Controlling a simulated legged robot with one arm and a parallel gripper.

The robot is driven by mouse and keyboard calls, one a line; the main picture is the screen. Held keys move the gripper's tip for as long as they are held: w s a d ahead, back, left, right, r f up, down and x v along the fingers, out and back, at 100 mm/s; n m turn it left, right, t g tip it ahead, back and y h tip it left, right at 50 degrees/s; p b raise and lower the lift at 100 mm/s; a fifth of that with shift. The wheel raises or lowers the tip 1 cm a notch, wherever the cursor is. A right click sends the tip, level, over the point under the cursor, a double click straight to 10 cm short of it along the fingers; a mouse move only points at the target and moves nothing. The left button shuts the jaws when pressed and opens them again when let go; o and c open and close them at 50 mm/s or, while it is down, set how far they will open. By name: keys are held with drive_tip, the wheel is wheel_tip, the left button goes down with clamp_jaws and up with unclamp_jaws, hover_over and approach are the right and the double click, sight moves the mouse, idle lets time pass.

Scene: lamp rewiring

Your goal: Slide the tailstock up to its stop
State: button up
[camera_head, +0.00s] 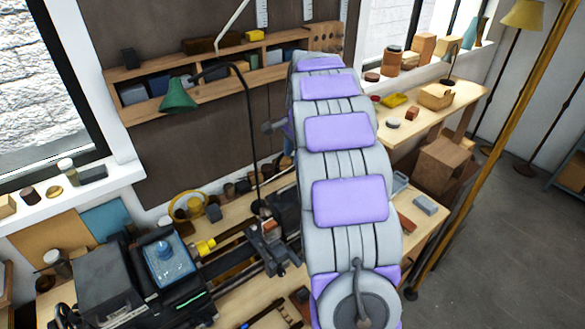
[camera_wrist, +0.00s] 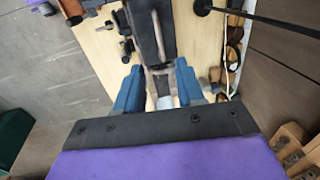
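The lathe lies on the wooden bench, with its dark headstock (camera_head: 165,265) at left and its bed (camera_head: 228,262) running right. A dark block that looks like the tailstock (camera_head: 287,208) shows on the bed, partly hidden behind my arm. A tool-rest-like part (camera_head: 268,247) stands beside it. In the wrist view, my gripper (camera_wrist: 160,88) has its two blue fingers apart, above the dark lathe metal (camera_wrist: 147,30). A small pale cylinder (camera_wrist: 166,102) shows between the fingers; I cannot tell whether they touch it.
A green lamp (camera_head: 180,96) on a thin black stand rises behind the lathe. A yellow coil (camera_head: 188,205) and small jars line the bench's back. A side table (camera_head: 440,112) stands beyond my arm. Open floor (camera_head: 470,235) lies at right.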

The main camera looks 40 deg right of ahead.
drive_tip(key=shift+s+d+r, duration=0.15)
drive_tip(key=shift+s+r, duration=0.05)
drive_tip(key=shift+r, duration=0.75)
drive_tip(key=shift+s+d+r, duration=0.15)
drive_tip(key=shift+s+r, duration=0.05)
drive_tip(key=shift+r, duration=0.75)
drive_tip(key=shift+a, duration=0.2)
drive_tip(key=s+a+f+n+g+b, duration=0.1)
drive_tip(key=s+a+f+n+b, duration=0.45)
drive_tip(key=s+a, duration=0.45)
drive_tip(key=s+a+f+n+g+b, duration=0.1)
drive_tip(key=s+a+f+n+b, duration=0.45)
drive_tip(key=a, duration=0.75)
drive_tip(key=s+a+f+n+g+b, duration=0.1)
drive_tip(key=s+a+f+n+b, duration=0.2)
drive_tip(key=s+f, duration=0.3)
drive_tip(key=s+a+f+n+g+b, duration=0.1)
drive_tip(key=s+a+f+n+b, duration=0.2)
drive_tip(key=s, duration=1.1)
wheel_tip(320, 180, down, 4)
drive_tip(key=shift+s+a+r+n+b, duration=0.1)
drive_tip(key=shift+s+a+n+b, duration=0.2)
drive_tip(key=shift+n+b, duration=0.25)
drive_tip(key=shift+d, duration=0.15)
